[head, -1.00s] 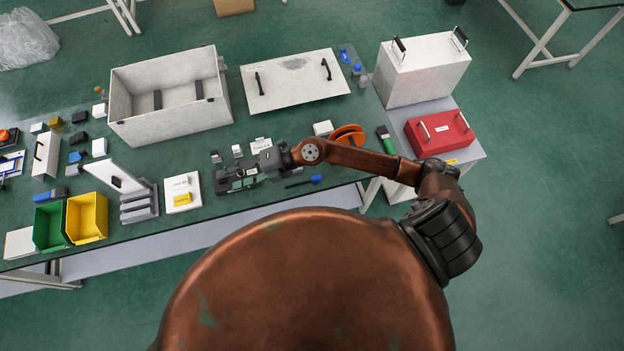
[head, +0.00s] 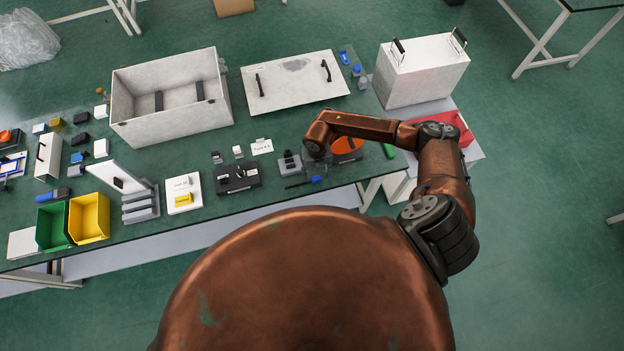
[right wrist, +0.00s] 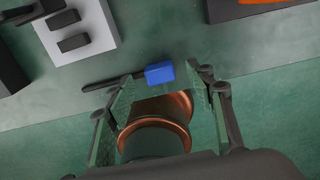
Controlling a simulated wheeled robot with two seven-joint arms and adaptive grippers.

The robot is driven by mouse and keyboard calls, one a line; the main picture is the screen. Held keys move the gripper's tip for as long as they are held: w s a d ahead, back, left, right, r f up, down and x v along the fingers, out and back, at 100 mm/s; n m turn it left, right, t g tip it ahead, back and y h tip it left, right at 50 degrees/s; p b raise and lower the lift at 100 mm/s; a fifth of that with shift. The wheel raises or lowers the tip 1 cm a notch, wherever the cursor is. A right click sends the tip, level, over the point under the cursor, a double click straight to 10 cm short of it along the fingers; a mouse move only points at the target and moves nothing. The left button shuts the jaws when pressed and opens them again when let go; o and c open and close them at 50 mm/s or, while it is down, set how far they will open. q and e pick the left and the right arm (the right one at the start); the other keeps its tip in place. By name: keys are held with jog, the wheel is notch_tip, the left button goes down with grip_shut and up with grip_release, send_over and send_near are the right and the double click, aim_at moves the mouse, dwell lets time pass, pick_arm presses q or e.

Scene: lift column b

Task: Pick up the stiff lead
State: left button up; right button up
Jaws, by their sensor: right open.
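The stiff lead appears to be a thin black rod with a blue end (head: 302,183), lying near the front edge of the green table. In the right wrist view its blue end (right wrist: 159,73) shows between and just beyond my fingertips, and its black part runs left past the left finger. My right gripper (right wrist: 166,84) is open, with nothing between its fingers, and looks down at the lead; I cannot tell the height gap. My left gripper is not in view.
A grey block with dark pieces (head: 289,163) stands just left of my wrist. A black box (head: 238,177) is farther left. An orange coil (head: 347,147) lies partly under my right arm. A white lid (head: 295,82) and an open white case (head: 170,98) lie behind.

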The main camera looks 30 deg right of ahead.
jog(key=shift+f, duration=1.1)
jog(key=shift+c, duration=0.7)
jog(key=c, duration=1)
jog(key=shift+r, duration=0.1)
